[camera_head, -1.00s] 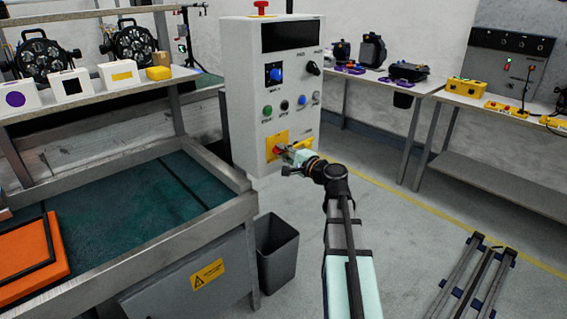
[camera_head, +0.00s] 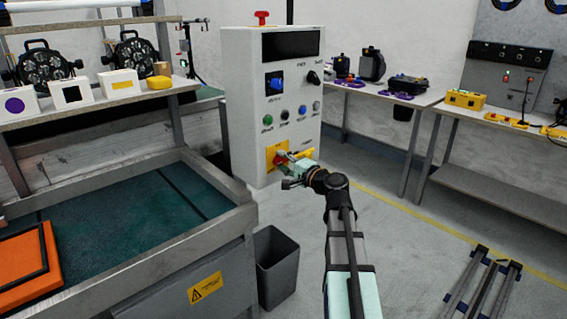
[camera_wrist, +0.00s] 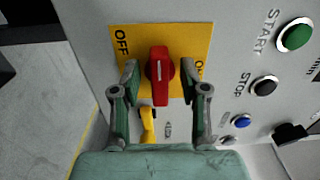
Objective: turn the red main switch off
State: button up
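The red main switch (camera_wrist: 160,75) sits on a yellow plate (camera_wrist: 188,42) low on the front of a grey control box (camera_head: 236,120). OFF shows left of the knob in the wrist view and a partly covered ON right of it. The knob's white line points along the picture's vertical, between the labels. My gripper (camera_wrist: 159,82) has its fingers apart, one on each side of the knob. A narrow gap seems to show on both sides; contact is unclear. In the head view my gripper (camera_head: 287,166) largely covers the switch.
A yellow piece (camera_wrist: 148,125) hangs by the switch. START (camera_wrist: 295,37) and STOP (camera_wrist: 264,86) buttons are on the same panel. A grey bin (camera_head: 278,265) stands below the box, beside a metal work table (camera_head: 215,230). Floor to the right is mostly clear, except a folded stand (camera_head: 485,285).

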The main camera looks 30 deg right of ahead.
jog(key=shift+s, duration=0.15)
jog(key=v, duration=1.1)
jog(key=shift+s+d, duration=0.15)
jog(key=shift+s, duration=0.25)
